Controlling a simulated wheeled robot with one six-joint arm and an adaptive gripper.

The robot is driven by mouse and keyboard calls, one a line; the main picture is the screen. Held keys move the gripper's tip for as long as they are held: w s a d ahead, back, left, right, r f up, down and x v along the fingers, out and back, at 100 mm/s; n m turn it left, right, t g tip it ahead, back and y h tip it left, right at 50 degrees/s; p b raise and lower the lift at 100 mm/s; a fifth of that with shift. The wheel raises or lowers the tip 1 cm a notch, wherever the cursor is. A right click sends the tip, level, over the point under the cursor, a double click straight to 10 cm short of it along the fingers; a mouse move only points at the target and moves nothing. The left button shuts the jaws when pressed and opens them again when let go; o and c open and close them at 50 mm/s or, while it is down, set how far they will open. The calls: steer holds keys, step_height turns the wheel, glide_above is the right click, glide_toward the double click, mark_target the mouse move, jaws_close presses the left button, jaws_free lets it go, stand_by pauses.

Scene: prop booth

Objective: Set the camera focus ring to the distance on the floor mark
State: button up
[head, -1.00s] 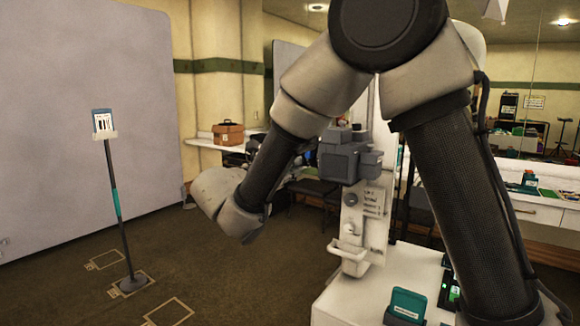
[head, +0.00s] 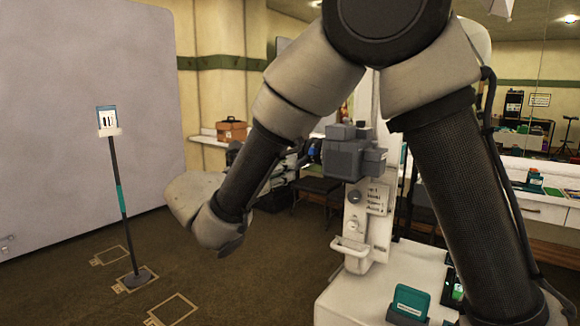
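The grey boxy camera (head: 350,158) sits on a white pedestal (head: 352,238), with its front to the left. A small blue band (head: 314,150) shows at its front; I cannot read any ring scale. My gripper (head: 292,162) is a dark shape just left of the camera front, mostly hidden behind my forearm. I cannot tell whether its fingers are open or touch the camera. Taped floor marks lie at the left: a far one (head: 110,256), a middle one (head: 148,275) and a near one (head: 172,309). A chart stand (head: 122,215) stands on the middle mark.
A card with small unreadable text (head: 378,198) is on the pedestal. A teal card holder (head: 410,302) stands on the white top at the front. A brown case (head: 232,130) sits on a back counter. Open carpet lies between the marks and the pedestal.

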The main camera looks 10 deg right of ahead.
steer(key=v, duration=0.6)
